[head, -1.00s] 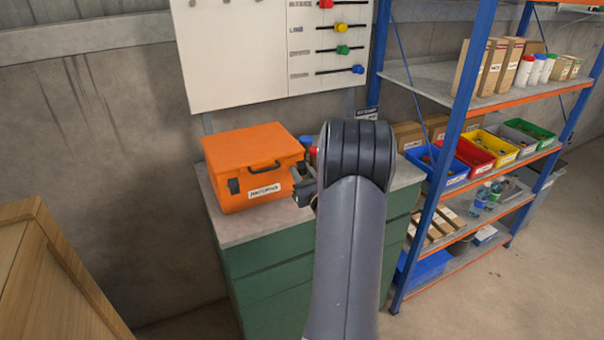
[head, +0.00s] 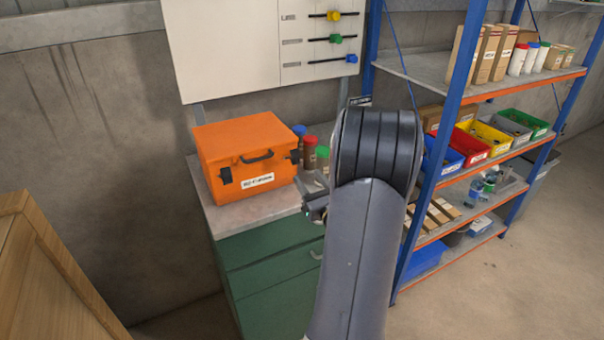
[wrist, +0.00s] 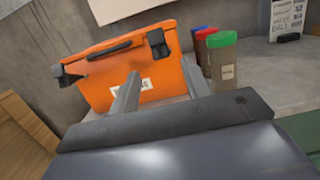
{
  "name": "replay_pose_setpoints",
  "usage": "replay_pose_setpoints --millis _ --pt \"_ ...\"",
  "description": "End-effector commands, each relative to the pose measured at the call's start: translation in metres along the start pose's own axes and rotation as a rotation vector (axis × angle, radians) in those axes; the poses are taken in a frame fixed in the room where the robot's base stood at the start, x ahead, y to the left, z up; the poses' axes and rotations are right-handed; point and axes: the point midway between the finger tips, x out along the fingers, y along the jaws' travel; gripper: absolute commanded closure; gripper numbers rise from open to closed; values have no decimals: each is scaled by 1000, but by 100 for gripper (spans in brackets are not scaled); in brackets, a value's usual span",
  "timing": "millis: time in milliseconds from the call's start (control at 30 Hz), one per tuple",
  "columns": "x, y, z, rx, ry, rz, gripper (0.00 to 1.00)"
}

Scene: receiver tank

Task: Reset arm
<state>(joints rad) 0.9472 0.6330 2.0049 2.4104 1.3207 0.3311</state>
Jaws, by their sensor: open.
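My arm rises through the middle of the head view and hides part of the cabinet top. My gripper (head: 314,197) shows only in part at the left of the arm, over the right side of the cabinet top. In the wrist view my gripper (wrist: 160,90) has its two fingers apart with nothing between them. They point toward the orange case (head: 246,157), which stands shut on the cabinet top. The case also fills the upper left of the wrist view (wrist: 135,75), beyond the fingers.
Jars with blue, red and green (head: 322,158) lids stand right of the case. The green cabinet (head: 270,270) is below. A blue-orange shelf rack (head: 455,130) with bins stands right, a wooden crate (head: 40,280) at lower left. A white board (head: 230,50) hangs behind.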

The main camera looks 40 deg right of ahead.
Motion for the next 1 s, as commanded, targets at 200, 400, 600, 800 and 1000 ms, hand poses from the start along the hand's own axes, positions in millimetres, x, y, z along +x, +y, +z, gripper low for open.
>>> replay_pose_setpoints --millis 200,400,600,800,1000 --pt "-20 0 0 0 -1 -1 55" --pt "-22 0 0 0 -1 0 55" --pt "-20 0 1 0 -1 0 55" --pt "2 1 2 0 -1 3 55" --pt "41 1 3 0 -1 4 55"
